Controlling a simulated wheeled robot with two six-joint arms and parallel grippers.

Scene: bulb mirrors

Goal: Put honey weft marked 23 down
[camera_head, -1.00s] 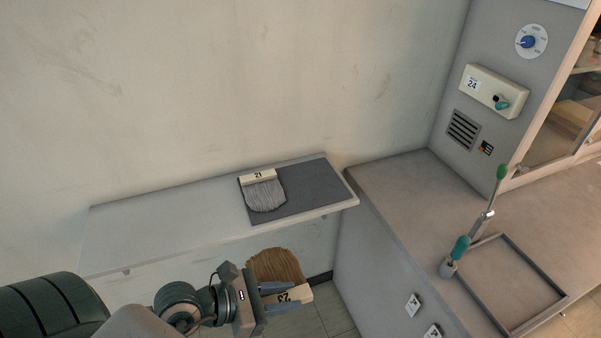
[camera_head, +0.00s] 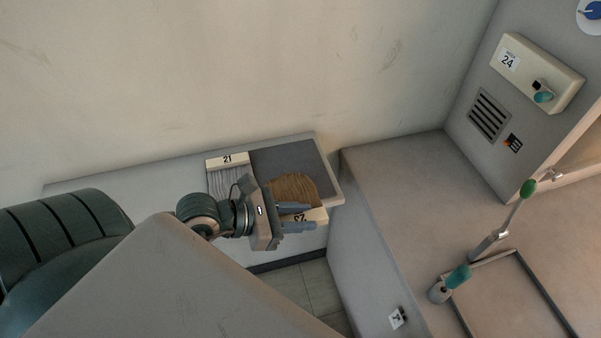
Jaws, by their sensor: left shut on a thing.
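The honey weft (camera_head: 294,188) is a brown, bristly hank with a cream header strip whose number is partly covered by my gripper and looks upside down. My left gripper (camera_head: 298,217) is shut on the header. The weft overlaps the front right part of a dark grey mat (camera_head: 287,157) on the wall shelf; I cannot tell whether it touches the mat. A grey weft marked 21 (camera_head: 229,166) lies at the mat's left side, partly hidden by my left gripper and wrist. My right gripper is not in view.
At right is a grey counter (camera_head: 404,183) with a green-knobbed lever (camera_head: 510,222) and a panel box marked 24 (camera_head: 537,72). The back of the mat is bare.

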